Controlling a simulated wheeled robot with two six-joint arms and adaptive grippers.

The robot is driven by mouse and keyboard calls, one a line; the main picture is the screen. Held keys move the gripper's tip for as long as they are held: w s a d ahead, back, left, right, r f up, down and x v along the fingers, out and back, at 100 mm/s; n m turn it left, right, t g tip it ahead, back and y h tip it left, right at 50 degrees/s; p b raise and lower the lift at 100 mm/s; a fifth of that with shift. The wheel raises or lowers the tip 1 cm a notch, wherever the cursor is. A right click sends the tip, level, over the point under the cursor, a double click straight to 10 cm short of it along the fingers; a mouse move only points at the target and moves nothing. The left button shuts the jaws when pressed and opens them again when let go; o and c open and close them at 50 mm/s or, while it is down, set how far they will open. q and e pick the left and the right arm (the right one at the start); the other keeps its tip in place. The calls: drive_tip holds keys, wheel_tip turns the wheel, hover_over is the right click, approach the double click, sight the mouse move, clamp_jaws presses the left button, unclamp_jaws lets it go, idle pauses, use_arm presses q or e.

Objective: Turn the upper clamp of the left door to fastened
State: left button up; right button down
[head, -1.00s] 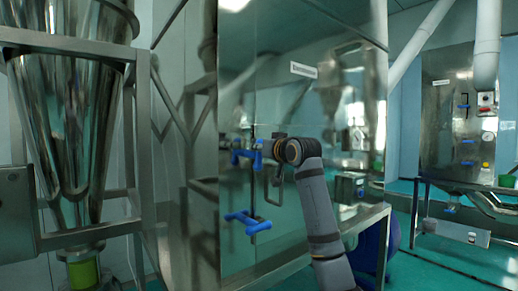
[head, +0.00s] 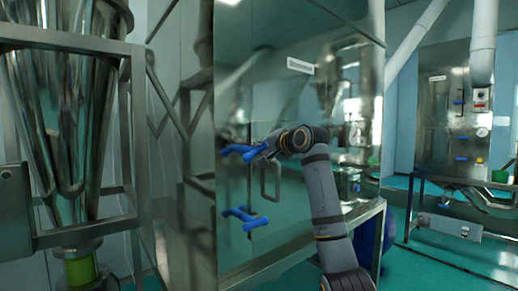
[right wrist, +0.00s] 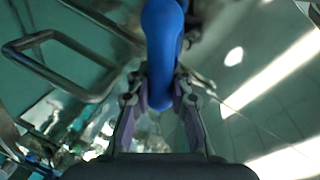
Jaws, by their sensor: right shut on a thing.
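The cabinet door (head: 300,110) is a shiny metal panel with two blue clamps on its left part. The upper clamp (head: 235,149) has blue handles, and its handle (right wrist: 162,45) fills the top middle of the right wrist view. My right gripper (head: 268,148) reaches it from the right. In the right wrist view my right gripper (right wrist: 160,102) has its two fingers on either side of the handle's rounded end, shut on it. The clamp's far part is hidden in that view. My left gripper is in neither view.
The lower blue clamp (head: 243,219) sits below on the same door. A metal loop handle (head: 264,183) stands out just right of the clamps, near my gripper; it also shows in the right wrist view (right wrist: 60,88). A steel hopper frame (head: 130,150) stands at left.

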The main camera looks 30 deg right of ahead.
drive_tip(key=m, duration=0.2)
drive_tip(key=f+m+y+b, duration=0.1)
drive_tip(key=m, duration=0.1)
drive_tip(key=shift+d+f+m, duration=0.15)
drive_tip(key=shift+m, duration=0.15)
drive_tip(key=shift+y, duration=0.3)
idle(0.3)
drive_tip(key=c, duration=1.2)
unclamp_jaws()
drive_tip(key=shift+s, duration=0.15)
drive_tip(key=s+r, duration=0.2)
drive_tip(key=s, duration=0.9)
drive_tip(key=shift+s+d+r, duration=0.2)
drive_tip(key=shift+s+d, duration=0.1)
drive_tip(key=shift+d, duration=0.15)
drive_tip(key=shift+w, duration=0.1)
